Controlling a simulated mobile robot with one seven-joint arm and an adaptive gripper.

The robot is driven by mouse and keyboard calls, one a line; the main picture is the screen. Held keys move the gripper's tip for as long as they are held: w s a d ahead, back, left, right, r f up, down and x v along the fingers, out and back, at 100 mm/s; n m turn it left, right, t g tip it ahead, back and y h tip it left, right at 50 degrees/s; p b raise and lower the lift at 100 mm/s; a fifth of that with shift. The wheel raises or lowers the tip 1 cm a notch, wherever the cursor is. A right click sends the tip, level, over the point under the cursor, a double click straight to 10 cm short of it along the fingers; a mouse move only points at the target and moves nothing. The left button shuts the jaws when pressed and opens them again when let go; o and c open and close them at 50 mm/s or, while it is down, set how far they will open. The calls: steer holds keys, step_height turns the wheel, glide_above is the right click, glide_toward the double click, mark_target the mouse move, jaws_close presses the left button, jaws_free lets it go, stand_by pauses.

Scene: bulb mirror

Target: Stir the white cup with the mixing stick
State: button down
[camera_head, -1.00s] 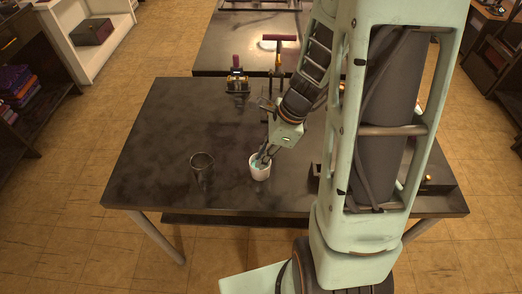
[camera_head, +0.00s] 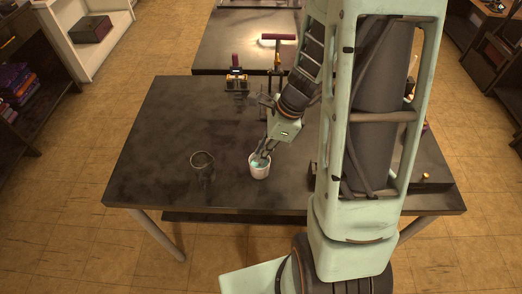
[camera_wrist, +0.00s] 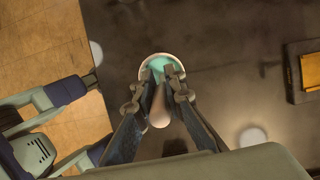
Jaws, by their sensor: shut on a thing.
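A dark, see-through cup (camera_head: 203,162) stands left of the white cup. A small holder with a dark red top (camera_head: 237,80) is at the table's back edge. The table's left side is clear.

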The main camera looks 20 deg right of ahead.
steer(key=shift+r, duration=0.1)
steer(key=shift+a+p+v, duration=0.2)
steer(key=shift+p+v, duration=1.25)
steer(key=shift+v, duration=0.1)
steer(key=shift+a+p+v, duration=0.2)
steer(key=shift+p+v, duration=1.25)
steer(key=shift+v, duration=0.15)
steer(key=shift+w+r, duration=0.1)
steer(key=shift+r, duration=0.05)
step_height(320, 180, up, 5)
steer(key=p, duration=0.4)
steer(key=shift+p, duration=0.35)
